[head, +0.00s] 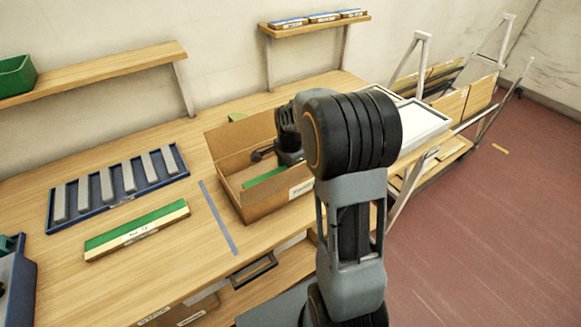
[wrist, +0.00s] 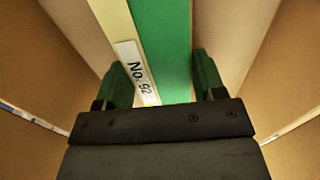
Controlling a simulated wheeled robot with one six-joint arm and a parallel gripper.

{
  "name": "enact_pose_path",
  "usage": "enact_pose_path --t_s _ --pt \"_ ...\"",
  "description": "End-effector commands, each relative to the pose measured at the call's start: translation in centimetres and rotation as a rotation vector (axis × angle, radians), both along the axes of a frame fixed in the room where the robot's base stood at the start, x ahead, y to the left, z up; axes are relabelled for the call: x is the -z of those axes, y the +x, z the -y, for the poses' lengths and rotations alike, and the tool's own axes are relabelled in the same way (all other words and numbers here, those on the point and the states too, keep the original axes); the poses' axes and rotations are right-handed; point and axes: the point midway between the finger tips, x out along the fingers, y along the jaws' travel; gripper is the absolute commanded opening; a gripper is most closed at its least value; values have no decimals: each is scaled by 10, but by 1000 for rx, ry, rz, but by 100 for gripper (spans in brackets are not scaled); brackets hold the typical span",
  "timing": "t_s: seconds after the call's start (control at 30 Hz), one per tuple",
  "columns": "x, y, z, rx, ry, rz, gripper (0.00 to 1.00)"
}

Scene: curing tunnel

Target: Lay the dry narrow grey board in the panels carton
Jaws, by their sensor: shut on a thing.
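The panels carton (head: 262,207) is an open brown box with a label on its front, on the wooden bench. My gripper (wrist: 162,85) is down inside it, partly hidden by my arm in the head view. It is shut on a green board (wrist: 165,40) with a cream edge and a label reading "No. 92". The green board also shows low in the carton in the head view (head: 265,176). I cannot tell whether it touches the carton floor. I see no grey board in the gripper. Several narrow grey pieces (head: 107,186) lie in a blue tray left of the carton.
Another green-and-cream labelled board (head: 137,230) lies on the bench at front left. A thin grey strip (head: 218,217) lies flat between it and the carton. White trays (head: 420,127) stand right of my arm. Shelves (head: 95,73) hang above the bench, and a rack (head: 465,95) stands at right.

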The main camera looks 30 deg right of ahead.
Motion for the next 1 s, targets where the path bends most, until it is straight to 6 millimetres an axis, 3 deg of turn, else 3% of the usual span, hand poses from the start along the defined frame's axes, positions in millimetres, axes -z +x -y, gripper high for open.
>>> enact_pose_path --t_s 0.77,0.8,1.0 --pt "8 0 0 0 0 1 37" --pt "8 0 0 0 0 1 65" --pt "7 0 0 0 0 0 84"
